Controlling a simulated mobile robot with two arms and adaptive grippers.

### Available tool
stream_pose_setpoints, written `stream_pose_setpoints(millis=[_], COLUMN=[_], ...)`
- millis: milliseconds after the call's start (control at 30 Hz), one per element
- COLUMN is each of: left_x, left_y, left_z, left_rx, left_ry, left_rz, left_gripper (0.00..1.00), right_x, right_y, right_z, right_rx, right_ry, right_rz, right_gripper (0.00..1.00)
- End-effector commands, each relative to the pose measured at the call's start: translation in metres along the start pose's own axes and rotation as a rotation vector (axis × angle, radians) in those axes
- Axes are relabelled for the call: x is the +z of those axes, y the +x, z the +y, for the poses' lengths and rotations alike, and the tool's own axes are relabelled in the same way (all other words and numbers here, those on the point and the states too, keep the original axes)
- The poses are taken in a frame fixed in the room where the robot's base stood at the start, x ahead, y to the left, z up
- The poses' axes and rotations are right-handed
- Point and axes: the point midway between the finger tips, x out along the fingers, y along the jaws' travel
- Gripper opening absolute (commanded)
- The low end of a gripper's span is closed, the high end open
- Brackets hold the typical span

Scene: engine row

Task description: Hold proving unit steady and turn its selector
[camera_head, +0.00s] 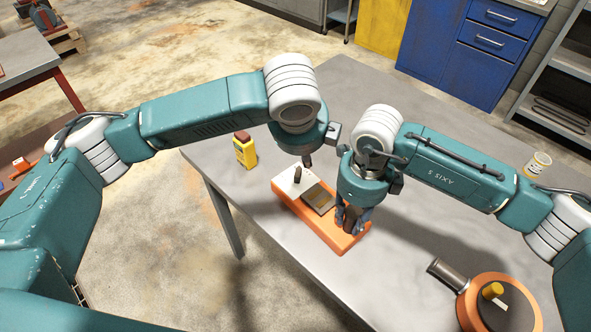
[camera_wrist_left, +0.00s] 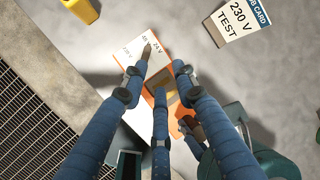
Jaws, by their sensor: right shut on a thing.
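The proving unit (camera_head: 325,226) is an orange box with a white panel, lying on the grey table; it also shows in the left wrist view (camera_wrist_left: 126,50). Its dark selector (camera_head: 297,175) stands on the white panel, with voltage markings beside it in the left wrist view. My right gripper (camera_head: 350,222) is shut on the near right end of the proving unit. My left gripper (camera_wrist_left: 160,75) is open above the unit, its blue fingers spread. The selector (camera_wrist_left: 146,52) shows beyond and between the fingertips, apparently not gripped. In the head view, my left wrist hides most of the left fingers.
A yellow device (camera_head: 244,150) stands left of the unit. A job card (camera_wrist_left: 236,20) reading 230 V TEST lies nearby. An orange round housing (camera_head: 470,305) with a yellow knob is at the lower right. A small yellow-labelled tub (camera_head: 538,163) stands at the right edge.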

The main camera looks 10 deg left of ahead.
Motion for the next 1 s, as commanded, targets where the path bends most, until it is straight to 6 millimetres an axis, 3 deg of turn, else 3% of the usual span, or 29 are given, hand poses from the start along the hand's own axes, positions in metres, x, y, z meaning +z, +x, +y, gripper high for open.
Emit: stream_pose_setpoints(millis=[200,400,667,1000], left_x=[0.009,0.014,0.014,0.013], left_y=[0.003,0.005,0.019,0.084], left_z=[0.014,0.024,0.028,0.031], left_rx=[0.026,0.039,0.044,0.044], left_ry=[0.507,0.787,0.875,0.872], left_rz=[0.013,0.035,0.047,0.045], left_gripper=[0.29,0.29,0.29,0.29], right_x=[0.001,0.0,0.001,0.001], right_y=[-0.001,-0.001,-0.001,-0.001], right_z=[0.0,0.0,0.0,0.0], right_rx=[-0.001,-0.001,-0.001,-0.001], right_ry=[0.0,0.0,0.0,0.0], right_rz=[-0.002,-0.001,-0.002,-0.002], right_gripper=[0.0,0.0,0.0,0.0])
